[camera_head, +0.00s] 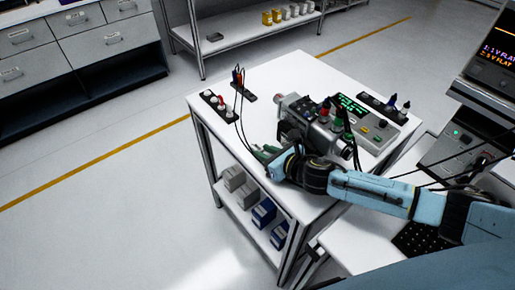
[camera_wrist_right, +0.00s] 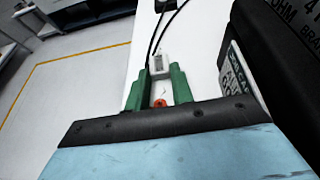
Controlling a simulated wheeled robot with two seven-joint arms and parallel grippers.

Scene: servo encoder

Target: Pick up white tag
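In the right wrist view, a small white block with a dark mark, which looks like the white tag (camera_wrist_right: 159,61), lies at the end of black cables on the white table. My right gripper (camera_wrist_right: 160,72) has its green fingers spread, one on each side of the near end of the tag. I cannot tell whether either finger touches it. In the head view my right gripper (camera_head: 262,151) is low at the left edge of the table (camera_head: 270,92); the tag is not clear there. My left gripper is not in view.
A bulky black-and-grey instrument (camera_head: 312,120) stands just right of the gripper. A dark strip with white round parts (camera_head: 218,103) lies at the table's left corner, and thin black cables (camera_head: 240,112) run down towards the gripper. Boxes (camera_head: 263,212) sit on the lower shelf.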

